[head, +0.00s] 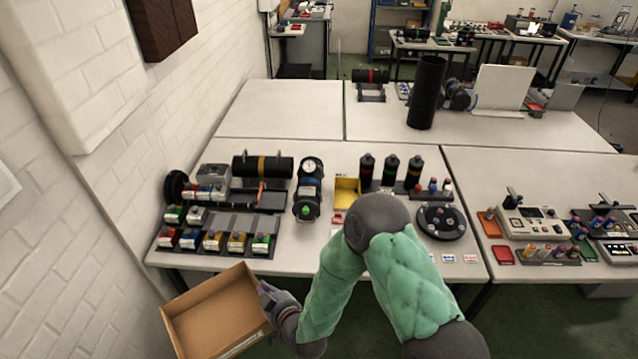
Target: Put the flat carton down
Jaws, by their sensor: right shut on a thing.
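The flat carton (208,318) is a shallow, open-topped brown cardboard box at the lower left of the head view. It looks empty and is tilted, held in the air in front of the table's near left corner. My right gripper (268,298) is shut on the carton's right side wall. My right arm, in a green padded sleeve, reaches across from the lower right and hides part of the table's front edge. My left gripper is not in view.
The white table (325,245) holds racks of small coloured boxes (218,240), a black cylinder with a gauge (309,185), a yellow bin (346,192) and a round black holder (441,220). A white brick wall (110,220) stands close on the left.

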